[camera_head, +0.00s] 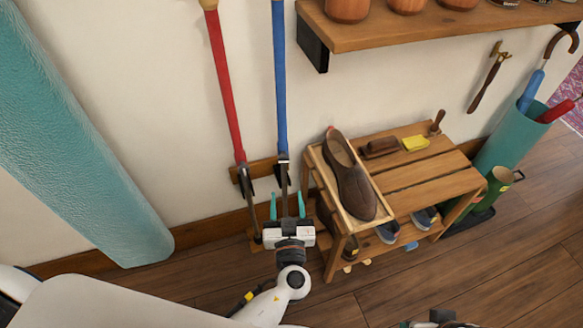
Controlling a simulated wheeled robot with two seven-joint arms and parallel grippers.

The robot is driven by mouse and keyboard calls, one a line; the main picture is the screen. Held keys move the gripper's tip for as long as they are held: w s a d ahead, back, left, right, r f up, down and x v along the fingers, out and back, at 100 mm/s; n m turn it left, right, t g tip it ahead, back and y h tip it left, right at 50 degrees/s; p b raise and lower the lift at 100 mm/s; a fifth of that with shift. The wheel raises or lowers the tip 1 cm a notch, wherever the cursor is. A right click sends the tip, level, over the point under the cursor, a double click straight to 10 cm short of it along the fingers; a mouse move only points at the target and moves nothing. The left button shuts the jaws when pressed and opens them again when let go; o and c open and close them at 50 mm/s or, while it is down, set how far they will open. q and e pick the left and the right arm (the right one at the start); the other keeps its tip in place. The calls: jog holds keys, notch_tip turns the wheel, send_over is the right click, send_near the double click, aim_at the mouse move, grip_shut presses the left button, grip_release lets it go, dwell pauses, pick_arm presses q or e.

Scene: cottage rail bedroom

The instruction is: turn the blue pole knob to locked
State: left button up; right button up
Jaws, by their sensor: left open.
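The blue pole (280,80) stands upright against the white wall, left of the shoe bench. A dark fitting (283,158) sits at the lower end of its blue part, by a wooden wall rail (263,170). A thinner dark shaft runs on down from it. The knob's setting is too small to read. My left gripper (287,205) is open below the fitting. Its two teal fingers appear on either side of the lower shaft; I cannot tell whether they touch it. A dark part of my right arm (436,318) shows at the bottom edge; its jaws cannot be made out.
A red pole (226,100) stands just left of the blue one. A slatted wooden bench (430,182) with a brown shoe (350,180) in a tray is close on the right. A teal roll (75,140) leans at left. A wooden shelf (420,35) overhangs above right.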

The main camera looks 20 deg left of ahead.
aim_at(284, 161)
pick_arm(q)
jog(key=p+x, duration=0.1)
jog(key=x, duration=1)
jog(key=shift+w+a, duration=0.1)
jog(key=shift+w, duration=0.1)
jog(key=c, duration=1)
jog(key=shift+o, duration=0.2)
jog(key=shift+f, duration=0.1)
